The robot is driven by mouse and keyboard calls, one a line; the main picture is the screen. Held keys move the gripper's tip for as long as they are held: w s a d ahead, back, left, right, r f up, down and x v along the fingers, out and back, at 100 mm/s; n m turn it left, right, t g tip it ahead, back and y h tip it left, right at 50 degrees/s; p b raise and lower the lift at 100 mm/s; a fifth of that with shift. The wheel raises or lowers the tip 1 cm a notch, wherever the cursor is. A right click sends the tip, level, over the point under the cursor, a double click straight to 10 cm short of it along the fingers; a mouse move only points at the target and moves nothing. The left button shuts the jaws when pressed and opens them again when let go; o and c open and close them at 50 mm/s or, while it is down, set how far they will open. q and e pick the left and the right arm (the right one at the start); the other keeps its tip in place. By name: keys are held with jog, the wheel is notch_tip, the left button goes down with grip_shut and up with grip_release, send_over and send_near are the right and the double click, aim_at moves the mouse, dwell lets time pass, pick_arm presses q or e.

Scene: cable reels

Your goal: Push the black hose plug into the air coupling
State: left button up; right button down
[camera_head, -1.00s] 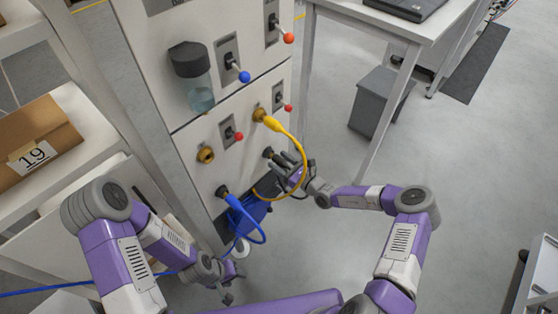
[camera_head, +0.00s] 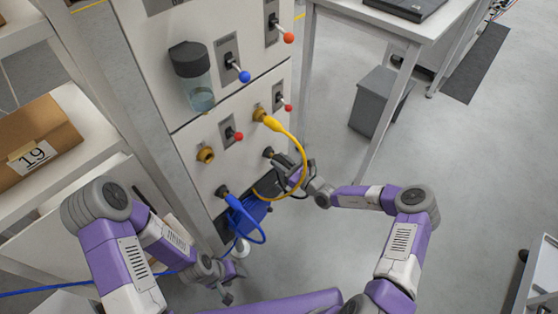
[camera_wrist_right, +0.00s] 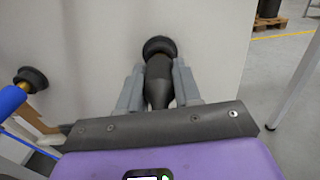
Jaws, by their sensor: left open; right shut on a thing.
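The black hose plug (camera_wrist_right: 158,82) is between the fingers of my right gripper (camera_wrist_right: 158,90), which is shut on it. The plug points at the panel, and its front end meets a dark round collar (camera_wrist_right: 160,46), apparently the air coupling. I cannot tell how deep it sits. In the head view this coupling (camera_head: 268,152) is low on the white panel, just left of my right gripper (camera_head: 284,168). My left gripper (camera_head: 228,284) is open and empty, low in front of the panel and away from the plug.
A yellow plug and hose (camera_head: 272,123) loop from a brass port above, across my right gripper. A blue plug and hose (camera_head: 234,203) hang from a port at lower left. An empty brass port (camera_head: 205,154) is further left. A grey bin (camera_head: 378,100) stands under the table.

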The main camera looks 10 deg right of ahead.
aim_at(289, 167)
jog(key=shift+s+d, duration=0.25)
jog(key=shift+s+d+p, duration=0.2)
jog(key=shift+s+p, duration=0.1)
jog(key=shift+p, duration=0.15)
jog(key=shift+p+v, duration=0.9)
jog(key=shift+v, duration=0.65)
jog(key=shift+p+v, duration=0.55)
jog(key=shift+v, duration=0.3)
jog(key=shift+p+v, duration=0.85)
jog(key=shift+v, duration=1.3)
